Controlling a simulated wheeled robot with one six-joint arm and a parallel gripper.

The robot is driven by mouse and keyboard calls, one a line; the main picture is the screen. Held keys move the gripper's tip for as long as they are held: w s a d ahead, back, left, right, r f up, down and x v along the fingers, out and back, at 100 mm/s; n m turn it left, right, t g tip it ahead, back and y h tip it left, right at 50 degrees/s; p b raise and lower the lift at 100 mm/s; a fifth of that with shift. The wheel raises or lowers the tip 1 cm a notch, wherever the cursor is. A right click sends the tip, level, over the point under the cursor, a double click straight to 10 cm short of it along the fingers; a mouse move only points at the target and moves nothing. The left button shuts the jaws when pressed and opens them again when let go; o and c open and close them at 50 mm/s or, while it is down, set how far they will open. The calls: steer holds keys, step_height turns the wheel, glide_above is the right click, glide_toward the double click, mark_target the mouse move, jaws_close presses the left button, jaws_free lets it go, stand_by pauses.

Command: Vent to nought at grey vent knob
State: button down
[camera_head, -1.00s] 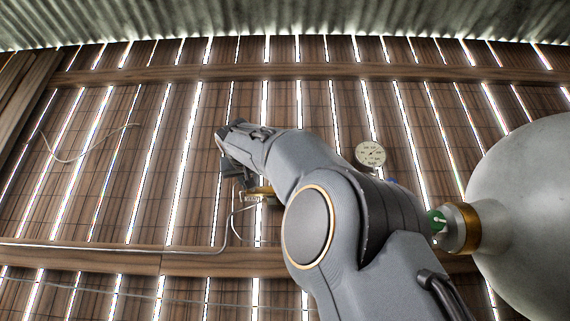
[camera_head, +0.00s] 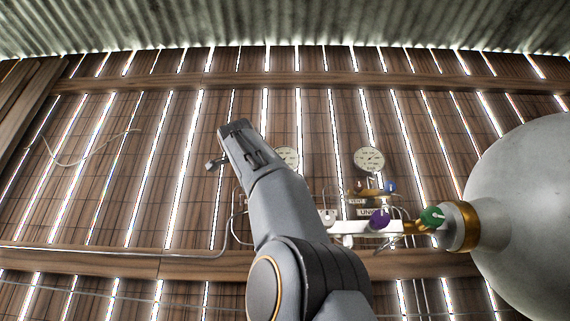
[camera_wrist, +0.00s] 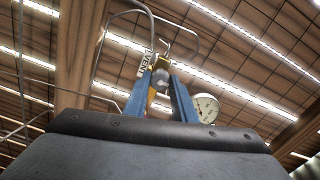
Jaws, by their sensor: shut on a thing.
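In the head view my wrist hides the fingers and the knob. The left gauge (camera_head: 289,157) shows partly behind my arm.
In the head view, a second gauge (camera_head: 369,160) stands above a white manifold (camera_head: 352,228). A purple knob (camera_head: 379,219) and a green knob (camera_head: 433,217) sit near the large pale tank (camera_head: 530,210). Thin pipes run by the plank wall.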

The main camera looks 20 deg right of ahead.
steer(key=c, duration=1.6)
jaws_free()
steer(key=shift+s+d, duration=0.1)
steer(key=shift+d, duration=0.05)
steer(key=shift+o, duration=0.2)
steer(key=b+v, duration=0.3)
steer(key=v, duration=0.3)
